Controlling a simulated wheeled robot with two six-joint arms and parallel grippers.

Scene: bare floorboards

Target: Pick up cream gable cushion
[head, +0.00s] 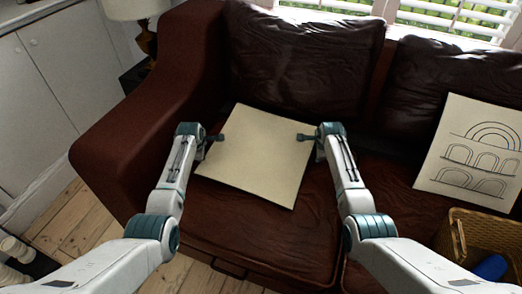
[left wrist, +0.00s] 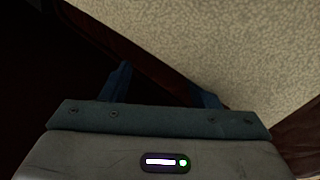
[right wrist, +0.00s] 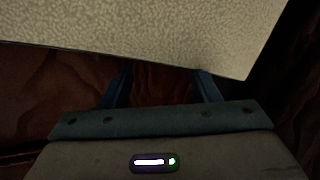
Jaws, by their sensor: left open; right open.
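A flat, square cream cushion (head: 257,158) lies on the brown leather sofa seat between my two grippers. Its upper face looks plain, with no drawing visible. My left gripper (head: 213,139) is open and empty at its left edge. My right gripper (head: 308,138) is open and empty at its right edge. In the left wrist view the cushion (left wrist: 240,45) fills the upper right, beyond the fingers. In the right wrist view the cushion (right wrist: 150,40) spans the top, beyond the fingers. I cannot tell whether either gripper touches it.
A second cream cushion (head: 474,150) with line-drawn arches leans at the right of the sofa (head: 255,222). A wicker basket (head: 483,238) with a blue item (head: 490,267) stands at the lower right. The sofa arm (head: 125,135) rises at the left, and a lamp (head: 135,10) stands behind it.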

